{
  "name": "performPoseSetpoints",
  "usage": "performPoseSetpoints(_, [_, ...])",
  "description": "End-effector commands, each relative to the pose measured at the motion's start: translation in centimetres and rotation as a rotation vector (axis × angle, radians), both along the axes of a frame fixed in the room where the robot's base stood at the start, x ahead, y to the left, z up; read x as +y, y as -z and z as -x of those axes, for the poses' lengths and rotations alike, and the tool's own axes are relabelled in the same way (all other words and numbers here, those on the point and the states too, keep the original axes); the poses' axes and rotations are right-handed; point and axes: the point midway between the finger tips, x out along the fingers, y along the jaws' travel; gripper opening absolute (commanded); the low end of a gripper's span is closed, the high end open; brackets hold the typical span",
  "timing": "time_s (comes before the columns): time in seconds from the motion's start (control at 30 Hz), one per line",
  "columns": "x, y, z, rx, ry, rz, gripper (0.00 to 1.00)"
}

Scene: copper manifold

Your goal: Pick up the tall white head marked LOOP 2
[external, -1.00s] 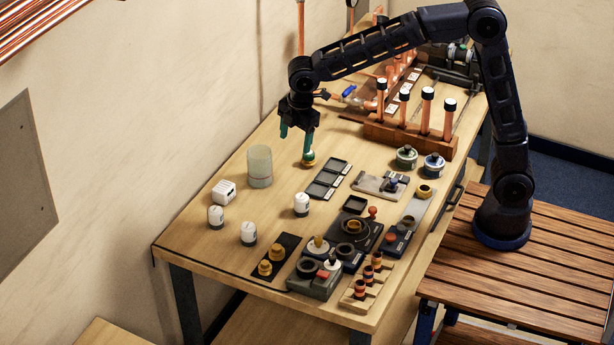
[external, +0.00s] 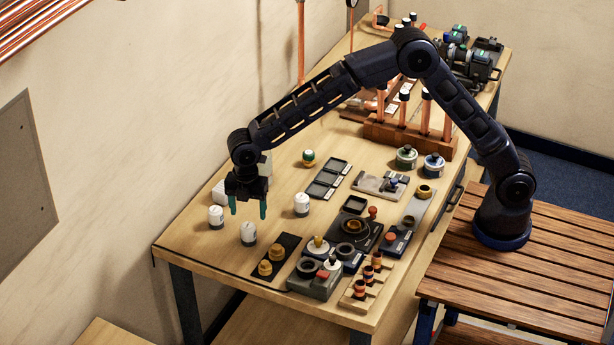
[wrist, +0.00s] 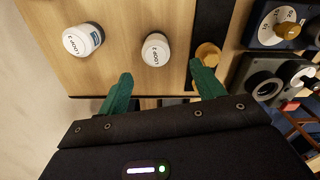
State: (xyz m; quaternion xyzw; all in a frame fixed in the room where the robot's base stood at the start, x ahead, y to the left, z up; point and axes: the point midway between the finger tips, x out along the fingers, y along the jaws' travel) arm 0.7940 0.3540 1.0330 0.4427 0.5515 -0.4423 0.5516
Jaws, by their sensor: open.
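The wrist view shows the left head (wrist: 83,40) and the front head (wrist: 155,52). Both carry LOOP lettering, but I cannot read the numbers surely. My gripper (external: 248,212) is open and empty, pointing down above the front head. In the wrist view the green fingers (wrist: 161,74) are spread, with the front head ahead of the gap between them. The third head is outside the wrist view.
A dark strip with brass pieces (external: 265,268) lies just right of the front head. Dial blocks (external: 315,283) stand beyond it. The bench's front edge is close.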

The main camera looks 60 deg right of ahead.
Motion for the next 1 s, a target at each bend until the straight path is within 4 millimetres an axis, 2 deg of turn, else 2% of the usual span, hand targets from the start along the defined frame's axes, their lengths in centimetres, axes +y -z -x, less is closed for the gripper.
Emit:
performPoseSetpoints(0.2, [-0.1,3.2,0.0,0.003,0.001,0.002,0.67])
performPoseSetpoints(0.47, [-0.2,4.7,-0.2,0.001,0.002,0.001,0.67])
performPoseSetpoints(0.73, [-0.3,8.3,-0.5,0.003,0.002,0.002,0.67])
performPoseSetpoints(1.0, [-0.3,8.9,-0.6,0.001,0.002,0.000,0.67])
